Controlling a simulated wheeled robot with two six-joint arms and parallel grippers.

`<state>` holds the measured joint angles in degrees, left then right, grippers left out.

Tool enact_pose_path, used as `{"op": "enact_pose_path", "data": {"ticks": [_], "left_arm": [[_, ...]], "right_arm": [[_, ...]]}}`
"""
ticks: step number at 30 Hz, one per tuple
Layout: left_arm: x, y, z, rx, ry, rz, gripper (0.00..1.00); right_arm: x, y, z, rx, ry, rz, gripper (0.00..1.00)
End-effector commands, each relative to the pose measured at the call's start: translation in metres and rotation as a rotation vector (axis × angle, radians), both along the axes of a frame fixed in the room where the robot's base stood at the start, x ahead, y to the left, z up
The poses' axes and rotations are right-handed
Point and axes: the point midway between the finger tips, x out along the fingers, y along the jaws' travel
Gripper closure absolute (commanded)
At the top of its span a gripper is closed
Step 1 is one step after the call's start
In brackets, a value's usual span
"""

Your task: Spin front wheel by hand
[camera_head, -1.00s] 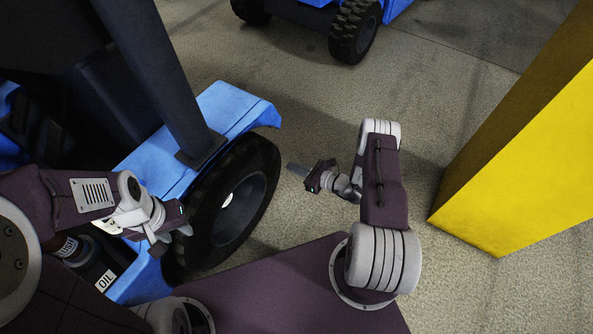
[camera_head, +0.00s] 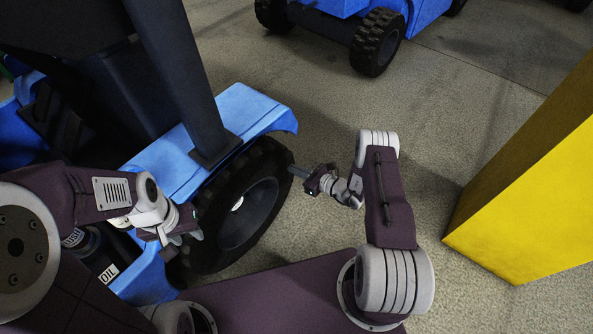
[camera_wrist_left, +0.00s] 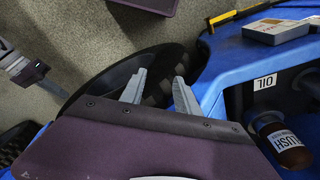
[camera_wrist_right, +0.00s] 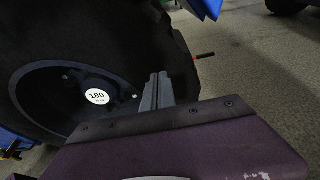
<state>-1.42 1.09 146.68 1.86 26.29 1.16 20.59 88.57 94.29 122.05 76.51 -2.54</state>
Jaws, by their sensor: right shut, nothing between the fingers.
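The front wheel (camera_head: 262,205) is a black treaded tyre with a dark rim, under the blue fender of a blue vehicle (camera_head: 240,108). Its hub carries a round white label reading 180 in the right wrist view (camera_wrist_right: 97,96). My right gripper (camera_head: 292,170) is shut and empty, its fingertips at the tyre's right edge; I cannot tell whether they touch. In the right wrist view its fingers (camera_wrist_right: 158,76) overlap the tyre's tread edge. My left gripper (camera_head: 182,238) is at the wheel's left side. Its fingers (camera_wrist_left: 159,80) are apart with nothing between, in front of the tyre.
A yellow block (camera_head: 530,190) stands at the right. Another blue vehicle (camera_head: 345,8) with black wheels is at the top.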

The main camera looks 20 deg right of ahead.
Motion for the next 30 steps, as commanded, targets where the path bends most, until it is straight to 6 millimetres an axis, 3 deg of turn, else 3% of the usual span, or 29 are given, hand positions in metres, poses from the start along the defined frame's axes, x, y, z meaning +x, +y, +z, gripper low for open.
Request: {"op": "enact_pose_path", "data": {"ticks": [18,30], "left_arm": [[0.0,0.0,-0.006,0.0,0.0,0.0,0.62],[0.0,0.0,-0.037,0.0,0.0,0.0,0.62]], "right_arm": [[0.012,0.009,-0.001,-0.001,0.001,0.0,1.0],[0.015,0.005,-0.034,0.0,0.001,-0.001,1.0]]}}
